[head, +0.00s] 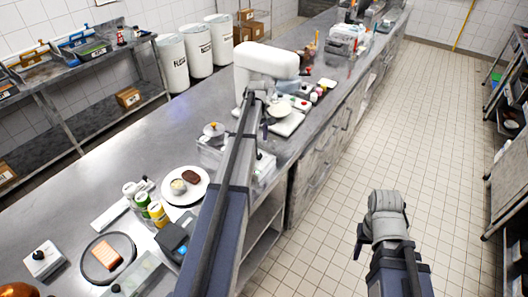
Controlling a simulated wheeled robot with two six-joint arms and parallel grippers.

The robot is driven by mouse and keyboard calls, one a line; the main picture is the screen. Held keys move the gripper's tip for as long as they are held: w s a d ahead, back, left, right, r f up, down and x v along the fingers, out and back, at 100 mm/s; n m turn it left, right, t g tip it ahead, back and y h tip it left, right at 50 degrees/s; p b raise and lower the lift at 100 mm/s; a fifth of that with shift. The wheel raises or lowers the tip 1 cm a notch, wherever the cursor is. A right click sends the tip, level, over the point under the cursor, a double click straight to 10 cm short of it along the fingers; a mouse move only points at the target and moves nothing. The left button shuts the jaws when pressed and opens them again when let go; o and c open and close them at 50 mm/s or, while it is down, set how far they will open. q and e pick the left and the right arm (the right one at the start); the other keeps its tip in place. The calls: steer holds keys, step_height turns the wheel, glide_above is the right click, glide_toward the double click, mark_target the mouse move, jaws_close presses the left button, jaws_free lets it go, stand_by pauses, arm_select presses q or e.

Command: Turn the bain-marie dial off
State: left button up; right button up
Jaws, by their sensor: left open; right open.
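I cannot tell for sure which part is the bain-marie dial. A small white box with a black knob (42,260) stands at the counter's near left. Another small white box with a dark top (264,166) sits right of my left arm, partly hidden by it. The knobs' settings are too small to read. My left gripper (266,122) is over the counter near a white mixer-like machine (266,60); its dark fingers look open and empty. My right gripper (360,242) is open and empty over the floor, right of the counter.
The steel counter (120,165) holds a white plate with food (183,198), a dark round plate (90,270), green and yellow bottles (150,208) and a clear container (208,148). White bins (172,62) stand behind. The tiled floor aisle (400,130) is free.

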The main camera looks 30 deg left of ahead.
mark_target(259, 155)
arm_select(q)
steer(key=shift+f+b, duration=3.75)
steer(key=shift+f, duration=0.15)
steer(key=shift+c, duration=0.4)
jaws_close()
